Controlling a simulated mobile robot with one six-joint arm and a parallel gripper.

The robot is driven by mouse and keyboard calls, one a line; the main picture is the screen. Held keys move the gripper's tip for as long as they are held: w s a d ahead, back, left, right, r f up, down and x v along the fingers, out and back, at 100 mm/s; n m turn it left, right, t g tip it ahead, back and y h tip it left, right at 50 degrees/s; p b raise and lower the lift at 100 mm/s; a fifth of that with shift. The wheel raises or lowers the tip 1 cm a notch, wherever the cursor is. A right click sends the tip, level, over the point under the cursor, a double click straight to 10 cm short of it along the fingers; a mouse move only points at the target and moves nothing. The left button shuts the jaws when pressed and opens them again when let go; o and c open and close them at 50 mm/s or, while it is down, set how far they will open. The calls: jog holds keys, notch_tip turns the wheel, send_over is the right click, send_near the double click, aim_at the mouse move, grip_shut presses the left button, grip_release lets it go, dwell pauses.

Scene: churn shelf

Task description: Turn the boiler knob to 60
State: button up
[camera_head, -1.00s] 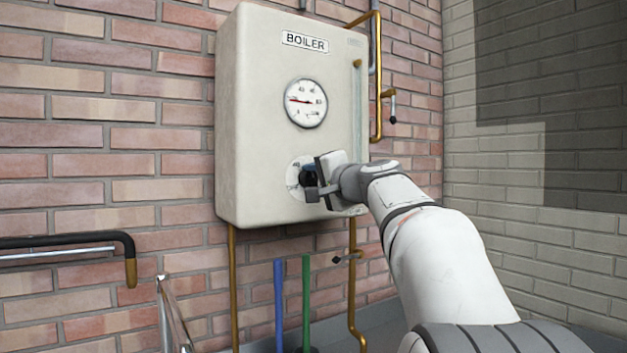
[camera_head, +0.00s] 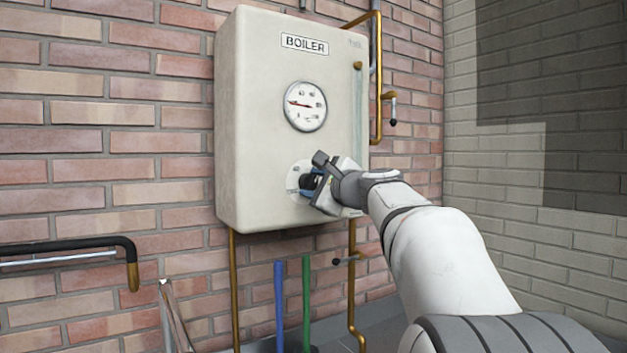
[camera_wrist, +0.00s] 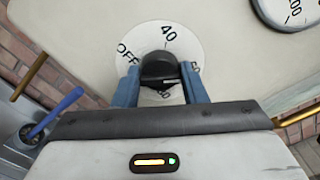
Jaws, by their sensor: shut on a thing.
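The white boiler (camera_head: 260,130) hangs on the brick wall in the head view, with a round gauge (camera_head: 305,105) on its front. Below the gauge is a white dial plate (camera_head: 294,180) with a black knob (camera_head: 307,181). In the wrist view the knob (camera_wrist: 159,68) sits between the two blue fingers of my gripper (camera_wrist: 160,88). My gripper is shut on the knob and tilted in the head view (camera_head: 314,182). On the dial plate (camera_wrist: 185,45), "OFF" and "40" are readable; the other marks are partly covered. The knob's pointer is not clear.
A brass pipe with a small valve handle (camera_head: 390,97) runs right of the boiler. Below stand a blue pole (camera_head: 279,300) and a green pole (camera_head: 306,300). A black-covered rail (camera_head: 70,245) is at lower left.

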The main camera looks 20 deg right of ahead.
jog(key=shift+f+m, duration=0.1)
jog(key=shift+m, duration=0.5)
jog(key=o, duration=1)
jog(key=shift+c, duration=0.2)
jog(key=s+d, duration=0.1)
jog(key=s, duration=0.6)
jog(key=shift+s+d+b, duration=0.25)
jog(key=shift+s+b, duration=0.05)
jog(key=shift+b, duration=0.15)
